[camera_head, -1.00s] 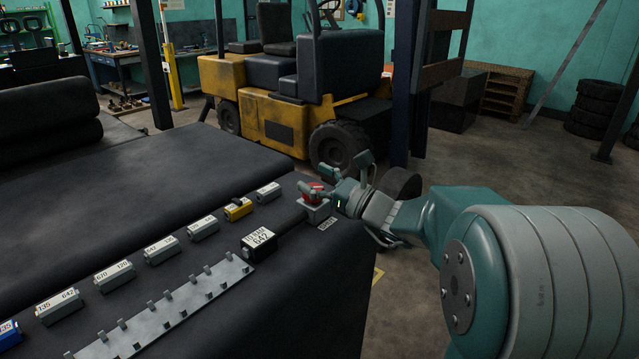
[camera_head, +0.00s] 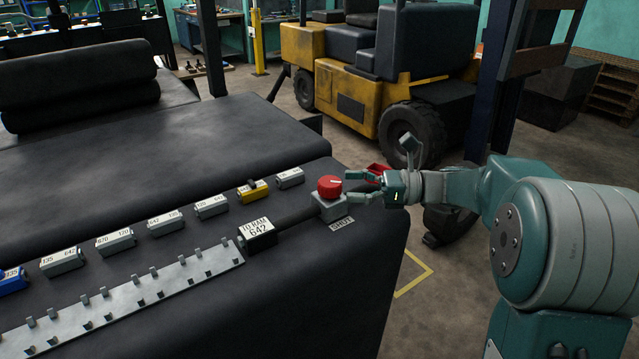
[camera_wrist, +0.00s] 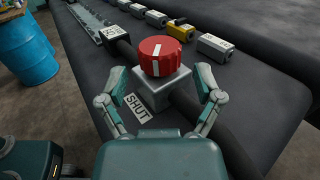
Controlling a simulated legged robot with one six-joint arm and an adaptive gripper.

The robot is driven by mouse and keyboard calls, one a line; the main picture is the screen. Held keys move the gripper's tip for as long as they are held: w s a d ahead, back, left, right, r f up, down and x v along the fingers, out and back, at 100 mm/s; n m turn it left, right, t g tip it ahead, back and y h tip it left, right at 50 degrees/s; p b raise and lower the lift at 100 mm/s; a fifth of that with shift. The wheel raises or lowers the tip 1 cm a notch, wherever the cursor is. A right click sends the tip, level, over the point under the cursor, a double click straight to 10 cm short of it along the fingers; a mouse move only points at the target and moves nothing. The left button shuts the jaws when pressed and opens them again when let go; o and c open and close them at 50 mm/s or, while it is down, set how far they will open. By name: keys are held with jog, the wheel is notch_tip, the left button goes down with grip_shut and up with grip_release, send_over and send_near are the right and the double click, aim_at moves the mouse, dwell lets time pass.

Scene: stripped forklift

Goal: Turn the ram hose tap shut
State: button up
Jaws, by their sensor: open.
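The ram hose tap is a red round knob (camera_head: 330,186) with a white line, on a grey square block (camera_head: 328,207) set in a dark hose. In the wrist view the knob (camera_wrist: 161,56) stands ahead of my gripper, its white line pointing roughly toward and away from me. A white "SHUT" label (camera_wrist: 138,107) lies beside the block at its near left. My gripper (camera_head: 354,185) is open at the tap's right side. In the wrist view its fingers (camera_wrist: 161,94) spread either side of the block; I cannot tell whether they touch it.
A "TO RAM 642" box (camera_head: 257,233) sits on the hose left of the tap. Grey numbered blocks (camera_head: 168,223), a yellow one (camera_head: 252,190) and a pegged grey strip (camera_head: 130,298) lie on the black bench (camera_head: 308,290). A forklift (camera_head: 372,70) stands behind.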

aim_at(321, 181)
jog(key=a, duration=0.6)
jog(key=shift+w+a, duration=0.15)
jog(key=shift+a, duration=0.1)
jog(key=shift+d, duration=0.35)
jog(key=c, duration=1)
